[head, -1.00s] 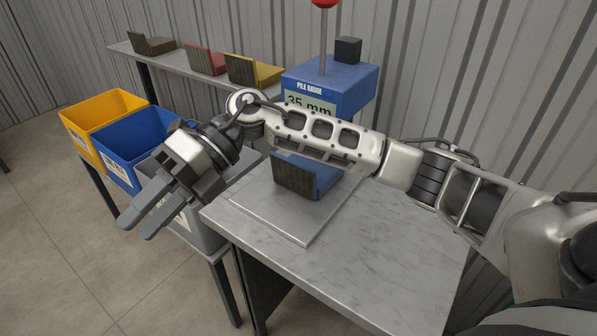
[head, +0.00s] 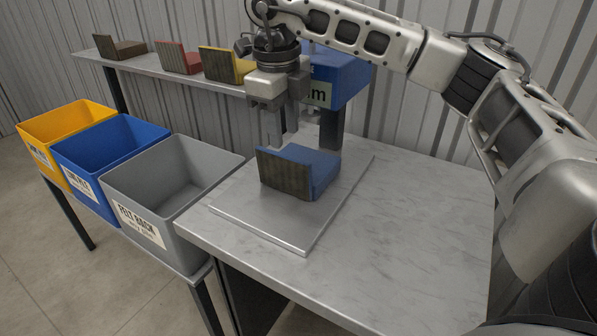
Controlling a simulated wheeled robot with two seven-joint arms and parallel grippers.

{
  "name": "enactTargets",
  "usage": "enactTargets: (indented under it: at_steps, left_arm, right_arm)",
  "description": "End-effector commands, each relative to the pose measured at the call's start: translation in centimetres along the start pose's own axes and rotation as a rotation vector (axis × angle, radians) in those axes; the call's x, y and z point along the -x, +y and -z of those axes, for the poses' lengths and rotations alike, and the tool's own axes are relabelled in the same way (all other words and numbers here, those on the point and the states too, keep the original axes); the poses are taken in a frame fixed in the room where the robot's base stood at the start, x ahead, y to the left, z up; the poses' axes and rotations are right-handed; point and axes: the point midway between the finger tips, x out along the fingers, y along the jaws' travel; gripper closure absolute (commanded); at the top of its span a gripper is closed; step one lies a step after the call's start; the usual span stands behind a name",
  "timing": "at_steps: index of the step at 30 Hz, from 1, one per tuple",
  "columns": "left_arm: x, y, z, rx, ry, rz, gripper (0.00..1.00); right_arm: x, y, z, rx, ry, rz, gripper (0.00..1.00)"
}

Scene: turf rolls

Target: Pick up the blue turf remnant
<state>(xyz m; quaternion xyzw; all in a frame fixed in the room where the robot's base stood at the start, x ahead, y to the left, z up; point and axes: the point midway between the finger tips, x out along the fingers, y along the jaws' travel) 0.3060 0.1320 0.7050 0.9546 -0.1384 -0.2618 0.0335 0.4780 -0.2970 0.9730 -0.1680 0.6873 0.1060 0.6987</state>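The blue turf remnant (head: 318,165) lies on the flat metal plate (head: 262,222) of the pile gauge (head: 345,78). It is bent, with a dark ribbed backing face standing toward the front left and blue pile on the rest. My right gripper (head: 283,135) points down just above and behind the raised edge of the remnant. Its fingers look apart with nothing between them. Whether a fingertip touches the remnant cannot be told. My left gripper is not in view.
Yellow (head: 64,128), blue (head: 110,150) and grey (head: 170,180) bins stand in a row at the left. Brown (head: 118,48), red (head: 180,58) and yellow (head: 228,64) remnants sit on a back shelf (head: 150,62). The table (head: 420,220) is clear on the right.

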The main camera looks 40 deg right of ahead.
Motion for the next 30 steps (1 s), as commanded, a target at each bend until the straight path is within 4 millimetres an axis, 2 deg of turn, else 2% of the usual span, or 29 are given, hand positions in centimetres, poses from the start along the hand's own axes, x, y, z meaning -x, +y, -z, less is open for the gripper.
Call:
enactTargets:
  at_steps: [3, 10, 18, 22, 28, 29, 30]
  left_arm:
    - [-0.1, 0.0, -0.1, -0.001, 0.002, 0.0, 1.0]
    - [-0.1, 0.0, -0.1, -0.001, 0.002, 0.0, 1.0]
    - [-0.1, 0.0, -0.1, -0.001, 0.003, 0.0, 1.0]
    - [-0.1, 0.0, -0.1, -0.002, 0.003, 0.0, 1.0]
    - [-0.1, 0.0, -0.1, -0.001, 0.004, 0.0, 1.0]
    - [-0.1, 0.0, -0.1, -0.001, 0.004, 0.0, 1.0]
    - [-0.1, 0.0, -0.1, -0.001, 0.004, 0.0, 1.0]
  right_arm:
    - [-1.9, 0.0, 0.0, 0.0, 0.002, -0.001, 0.64]
    - [-3.5, 0.1, 0.0, 0.002, 0.0, -0.001, 0.64]
    - [-7.3, 0.4, -0.1, 0.001, 0.0, -0.003, 0.64]
    - [-8.1, 0.4, -0.1, 0.001, -0.001, -0.002, 0.64]
    - [-8.1, 0.4, -0.1, 0.001, -0.001, -0.002, 0.64]
    - [-8.1, 0.4, -0.1, 0.001, -0.001, -0.002, 0.69]
    - [-8.1, 0.4, -0.1, 0.001, -0.001, -0.002, 0.8]
